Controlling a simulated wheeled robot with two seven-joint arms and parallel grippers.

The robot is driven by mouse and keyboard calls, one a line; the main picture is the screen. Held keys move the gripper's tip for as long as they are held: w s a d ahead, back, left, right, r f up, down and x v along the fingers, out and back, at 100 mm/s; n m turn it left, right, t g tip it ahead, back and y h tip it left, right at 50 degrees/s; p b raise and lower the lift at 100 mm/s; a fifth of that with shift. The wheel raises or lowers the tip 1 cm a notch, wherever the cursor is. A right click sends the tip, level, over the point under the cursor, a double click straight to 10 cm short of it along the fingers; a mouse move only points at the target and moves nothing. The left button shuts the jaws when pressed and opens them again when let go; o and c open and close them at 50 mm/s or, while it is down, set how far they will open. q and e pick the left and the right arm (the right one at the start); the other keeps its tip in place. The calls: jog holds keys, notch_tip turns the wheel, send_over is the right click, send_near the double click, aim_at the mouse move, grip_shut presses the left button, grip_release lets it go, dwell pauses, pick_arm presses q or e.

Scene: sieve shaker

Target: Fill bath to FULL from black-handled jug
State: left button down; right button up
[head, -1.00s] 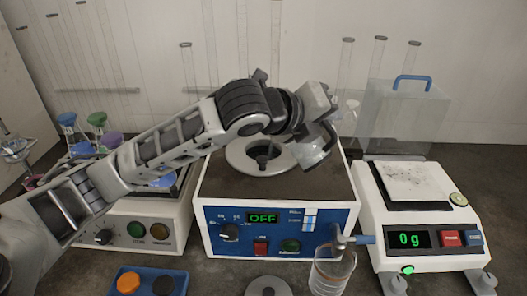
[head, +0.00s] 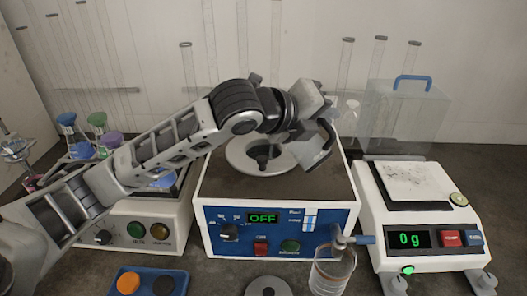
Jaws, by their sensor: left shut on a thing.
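The bath (head: 212,185) stands in the middle, with a blue front and a round lid ring (head: 237,160) around a dark centre on top. Its display (head: 263,218) reads OFF. A small level gauge (head: 310,219) is on its front right; its level is too small to read. My right gripper is not in view.
A clear beaker (head: 331,272) stands under the tap (head: 343,240) at the bath's front right. A balance (head: 420,210) reading 0 g is on the right. A control unit (head: 150,225) and coloured flasks (head: 82,148) are on the left. A blue tray (head: 148,282) lies at the front.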

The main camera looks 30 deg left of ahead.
pick_arm(q)
jog(key=shift+w+a+n+h, duration=0.1)
jog(key=shift+a+n+h, duration=0.2)
jog(key=shift+n, duration=0.1)
dwell(1.1)
jog(key=shift+d+r+m, duration=0.2)
jog(key=shift+m, duration=0.1)
jog(key=shift+s+d+m+y, duration=0.2)
jog(key=shift+d+m+y, duration=0.3)
jog(key=shift+m+y, duration=0.15)
jog(key=shift+d+f+m, duration=0.2)
jog(key=shift+d+m, duration=0.05)
jog(key=shift+s+d+m+y, duration=0.1)
jog(key=shift+d+m+y, duration=0.2)
jog(key=shift+y, duration=0.15)
jog(key=d+f+m+y, duration=0.2)
jog(key=d+m, duration=0.1)
jog(key=s+d+f+m+t+y, duration=0.1)
jog(key=d, duration=0.1)
jog(key=shift+s+d+f, duration=0.1)
jog(key=shift+d+f, duration=0.1)
jog(key=shift+f, duration=0.15)
jog(key=shift+d+f+m+y, duration=0.2)
jog(key=shift+f+m+y, duration=0.35)
jog(key=shift+m+y, duration=0.05)
jog(key=shift+s, duration=0.1)
